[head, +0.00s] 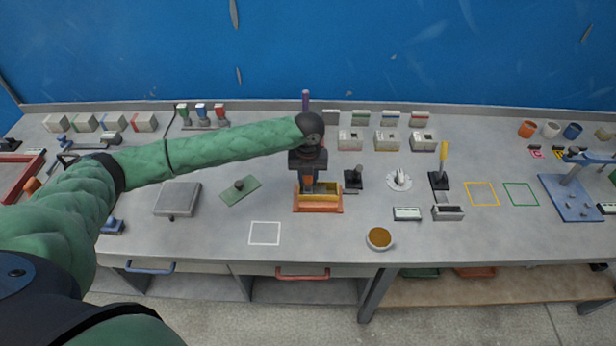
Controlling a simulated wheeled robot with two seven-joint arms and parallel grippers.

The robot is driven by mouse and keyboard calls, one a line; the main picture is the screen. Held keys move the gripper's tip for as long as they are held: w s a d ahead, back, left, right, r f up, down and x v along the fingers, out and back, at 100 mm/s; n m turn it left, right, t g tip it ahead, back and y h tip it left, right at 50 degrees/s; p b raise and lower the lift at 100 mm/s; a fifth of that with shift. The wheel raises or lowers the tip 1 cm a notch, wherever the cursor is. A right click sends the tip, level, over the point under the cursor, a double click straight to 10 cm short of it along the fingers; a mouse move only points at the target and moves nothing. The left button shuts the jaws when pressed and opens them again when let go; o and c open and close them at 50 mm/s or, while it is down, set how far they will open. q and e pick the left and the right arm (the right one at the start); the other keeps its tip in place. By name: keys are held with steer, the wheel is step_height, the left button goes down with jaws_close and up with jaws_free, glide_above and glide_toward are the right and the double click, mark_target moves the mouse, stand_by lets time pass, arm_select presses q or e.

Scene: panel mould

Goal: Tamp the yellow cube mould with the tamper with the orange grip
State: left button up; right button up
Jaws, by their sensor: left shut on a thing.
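My left gripper (308,166) is in the middle of the bench, pointing down. It is shut on the tamper with the orange grip (309,183), of which only a little orange shows below the jaws. The tamper is over an open box (318,208) with an orange front and yellow inside. Its lower end is hidden, so I cannot tell whether it touches the contents. A small pale mould with a yellowish top (387,141) stands behind and to the right. I cannot tell for certain which is the yellow cube mould. My right gripper is not in view.
A black-handled tool (353,177) stands just right of the box, and a yellow-handled tool (441,165) farther right. A bowl of brown material (379,238) is near the front edge. The white square outline (264,233) on the bench is empty.

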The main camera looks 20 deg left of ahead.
arm_select(q)
steer(key=shift+r+p, duration=1.45)
steer(key=shift+r, duration=0.35)
steer(key=shift+f, duration=0.1)
steer(key=shift+f+b, duration=0.45)
steer(key=shift+f, duration=1.25)
steer(key=shift+r+p, duration=0.8)
steer(key=shift+r, duration=1)
steer(key=shift+f, duration=0.15)
